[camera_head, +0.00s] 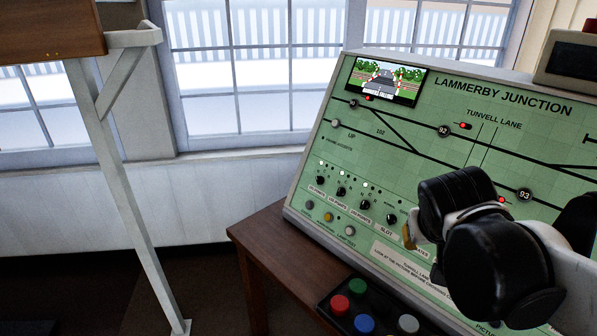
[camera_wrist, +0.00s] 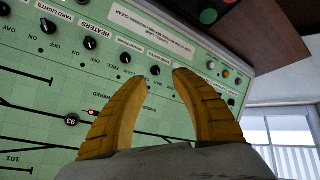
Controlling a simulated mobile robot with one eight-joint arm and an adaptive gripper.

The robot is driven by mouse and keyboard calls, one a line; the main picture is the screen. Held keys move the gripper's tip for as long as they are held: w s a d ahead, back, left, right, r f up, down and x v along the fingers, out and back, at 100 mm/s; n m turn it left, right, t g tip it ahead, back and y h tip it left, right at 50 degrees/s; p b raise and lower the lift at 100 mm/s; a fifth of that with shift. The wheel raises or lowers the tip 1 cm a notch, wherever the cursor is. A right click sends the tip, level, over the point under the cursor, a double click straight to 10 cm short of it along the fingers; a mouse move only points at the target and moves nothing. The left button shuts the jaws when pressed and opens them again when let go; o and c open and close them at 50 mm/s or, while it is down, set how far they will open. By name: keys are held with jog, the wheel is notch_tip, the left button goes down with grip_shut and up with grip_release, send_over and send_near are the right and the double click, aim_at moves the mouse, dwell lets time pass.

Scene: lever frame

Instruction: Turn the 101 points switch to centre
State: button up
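The green control panel (camera_head: 425,135) carries a row of black rotary switches at its lower left. The leftmost switch (camera_head: 320,180) sits above a label that seems to read 101 POINTS, though the print is tiny. Which way its pointer faces is too small to tell. My gripper (camera_head: 408,236) is over the panel, right of this row, beyond the SLOT switch, and touches no points switch. In the wrist view its yellow fingers (camera_wrist: 162,77) are spread apart with nothing between them. A black switch (camera_wrist: 155,70) shows beyond the gap, its label unclear.
A small screen (camera_head: 385,80) is at the panel's upper left. A box with coloured buttons (camera_head: 365,324) stands before the panel on the wooden desk (camera_head: 262,240). A pale post (camera_head: 130,200) stands at left.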

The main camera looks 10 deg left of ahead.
jog(key=w+a+r+h+p, duration=0.15)
jog(key=w+a, duration=0.45)
jog(key=w, duration=0.6)
jog(key=n+t+h+p, duration=0.2)
jog(key=t+h+p, duration=0.1)
jog(key=t+p, duration=0.25)
send_near(318, 181)
jog(key=b+x, duration=0.3)
jog(key=x, duration=0.6)
jog(key=shift+w+f, duration=0.15)
jog(key=shift+w, duration=0.2)
jog(key=shift+t, duration=0.25)
grip_shut()
